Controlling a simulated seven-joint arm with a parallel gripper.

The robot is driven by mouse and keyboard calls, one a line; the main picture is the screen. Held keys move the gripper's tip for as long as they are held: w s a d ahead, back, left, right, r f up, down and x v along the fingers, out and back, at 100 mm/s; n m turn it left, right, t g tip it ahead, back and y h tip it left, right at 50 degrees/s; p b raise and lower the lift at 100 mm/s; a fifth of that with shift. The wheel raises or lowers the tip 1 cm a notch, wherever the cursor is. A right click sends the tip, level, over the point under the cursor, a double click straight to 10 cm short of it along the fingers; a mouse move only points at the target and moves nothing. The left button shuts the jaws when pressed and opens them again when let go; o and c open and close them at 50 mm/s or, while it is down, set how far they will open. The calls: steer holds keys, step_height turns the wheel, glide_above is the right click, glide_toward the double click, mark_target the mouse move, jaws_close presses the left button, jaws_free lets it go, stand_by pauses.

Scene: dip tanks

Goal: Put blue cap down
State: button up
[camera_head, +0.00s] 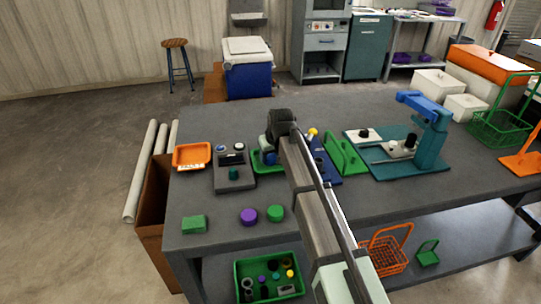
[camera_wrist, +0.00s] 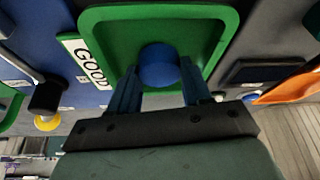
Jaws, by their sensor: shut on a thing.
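A round blue cap (camera_wrist: 159,66) sits between the two fingertips of my gripper (camera_wrist: 159,90) in the wrist view. The gripper is shut on it. The cap is over the green tray (camera_wrist: 120,14), which bears a "GOOD" label (camera_wrist: 84,57). Whether the cap touches the tray floor cannot be told. In the head view the blue cap (camera_head: 270,158) shows below my gripper (camera_head: 272,150), over the green tray (camera_head: 257,170). My arm hides the tray's right part.
An orange tray (camera_head: 192,156) and a grey device (camera_head: 234,170) stand left of the green tray. A blue fixture (camera_head: 325,167) and a green rack (camera_head: 346,155) are on the right. A green block (camera_head: 194,224), purple cap (camera_head: 249,216) and green cap (camera_head: 276,213) lie near the front edge.

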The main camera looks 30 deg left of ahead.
steer(key=shift+f, duration=0.15)
steer(key=o, duration=1)
steer(key=v, duration=1.2)
steer(key=shift+w, duration=0.1)
